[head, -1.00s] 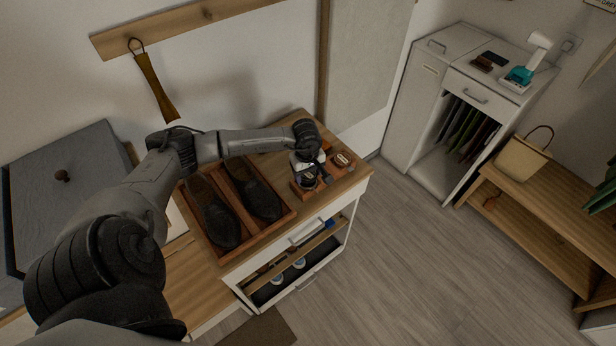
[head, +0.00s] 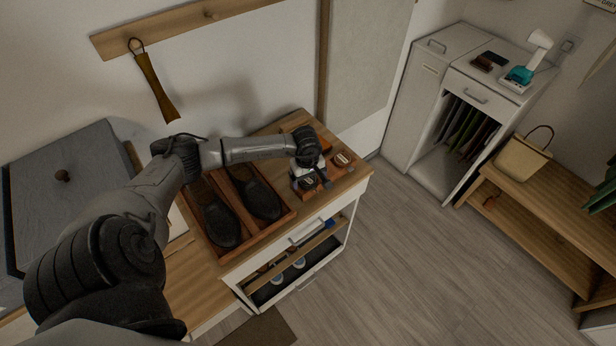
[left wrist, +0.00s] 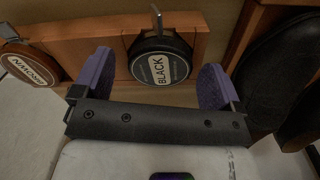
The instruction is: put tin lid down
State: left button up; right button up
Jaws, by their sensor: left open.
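My left gripper (head: 312,183) is over the front right of the wooden cabinet top, beside a small wooden holder. In the left wrist view my left gripper (left wrist: 157,80) is open, its two purple pads standing apart. Between them is a round black lid or tin with a cream label reading BLACK (left wrist: 160,68), against the orange-brown wooden holder (left wrist: 115,42). Gaps show between the pads and its sides. I cannot tell whether it is a loose lid or sits on its tin. A tin labelled BROWN (left wrist: 28,66) is at the left. My right gripper is out of view.
A wooden tray (head: 247,233) with dark shoes stands left of the gripper; a dark shoe (left wrist: 275,75) is close to the right pad. Another round tin (head: 342,158) sits behind right. The drawer (head: 305,232) front is below. Open floor (head: 400,270) lies to the right.

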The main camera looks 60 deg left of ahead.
aim_at(307, 182)
pick_arm(q)
notch_tip(307, 182, up, 12)
jog(key=shift+s+d, duration=0.15)
jog(key=shift+s, duration=0.15)
jog(key=shift+o, duration=0.3)
jog(key=shift+r, duration=0.8)
